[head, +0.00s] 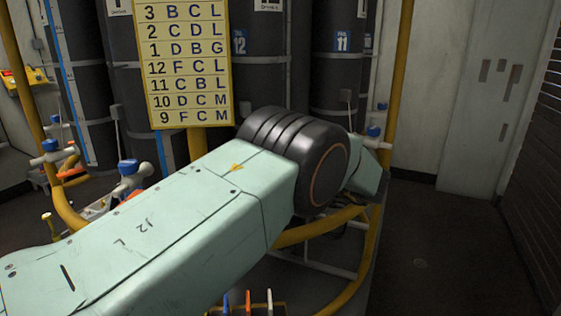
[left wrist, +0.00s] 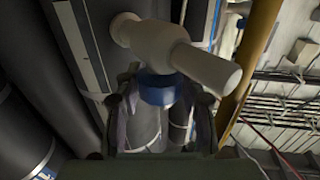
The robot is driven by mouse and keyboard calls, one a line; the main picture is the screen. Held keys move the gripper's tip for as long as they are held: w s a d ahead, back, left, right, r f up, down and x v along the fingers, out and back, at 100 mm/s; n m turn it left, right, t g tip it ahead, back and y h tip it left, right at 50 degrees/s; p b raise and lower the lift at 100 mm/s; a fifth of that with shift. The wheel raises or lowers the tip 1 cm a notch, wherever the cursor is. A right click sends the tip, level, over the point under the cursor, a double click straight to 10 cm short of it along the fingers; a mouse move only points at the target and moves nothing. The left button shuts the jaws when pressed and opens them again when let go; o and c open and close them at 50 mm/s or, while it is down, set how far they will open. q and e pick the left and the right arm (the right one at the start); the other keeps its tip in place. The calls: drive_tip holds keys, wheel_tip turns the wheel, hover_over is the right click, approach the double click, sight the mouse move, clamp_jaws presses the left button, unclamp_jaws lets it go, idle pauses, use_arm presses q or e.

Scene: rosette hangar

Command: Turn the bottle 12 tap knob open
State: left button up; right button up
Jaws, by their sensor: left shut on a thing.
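In the head view the dark bottle 12 (head: 268,80) stands at the back, with a blue "12" label. My left arm crosses in front of it and hides its lower part and my left gripper. In the left wrist view a pale tap body (left wrist: 165,45) with a blue knob (left wrist: 157,92) fills the upper middle. My left gripper (left wrist: 160,104) is shut on the blue knob, one finger on each side. I cannot read a bottle number on this tap, and how far the knob is turned is unclear. My right gripper is not in view.
A yellow chart (head: 185,62) hangs at the back. Bottle 11 (head: 338,75) stands right of bottle 12. Other blue-knobbed taps show at left (head: 128,168) and right (head: 374,132). Yellow pipes (head: 398,60) surround the rack. Open floor (head: 440,235) lies at right.

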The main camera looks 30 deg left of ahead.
use_arm(q)
drive_tip(key=shift+r, duration=0.1)
drive_tip(key=o, duration=1.2)
drive_tip(key=d, duration=0.5)
drive_tip(key=s+d, duration=0.1)
drive_tip(key=d, duration=0.1)
drive_tip(key=shift+d, duration=0.25)
